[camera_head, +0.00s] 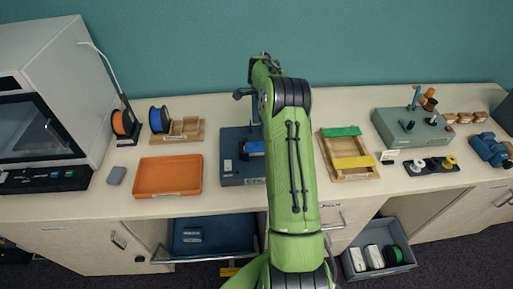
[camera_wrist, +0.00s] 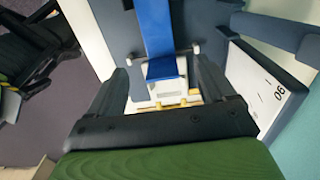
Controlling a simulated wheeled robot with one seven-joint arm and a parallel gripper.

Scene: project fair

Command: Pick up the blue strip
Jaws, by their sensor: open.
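The blue strip (camera_wrist: 155,28) runs down from the top of the wrist view, with its near end between my fingers. My gripper (camera_wrist: 161,74) is open, with a finger on each side of the strip and a visible gap to both. In the head view a small part of the blue strip (camera_head: 254,147) shows on the dark blue-grey device (camera_head: 231,171) on the counter. My green arm covers the right side of that device and hides most of the strip there.
An orange tray (camera_head: 168,176) lies left of the device. A wooden frame (camera_head: 352,172) with green and yellow strips lies to the right. A grey control box (camera_head: 413,128) stands farther right. Below the counter are an open blue drawer (camera_head: 215,236) and a grey bin (camera_head: 378,270).

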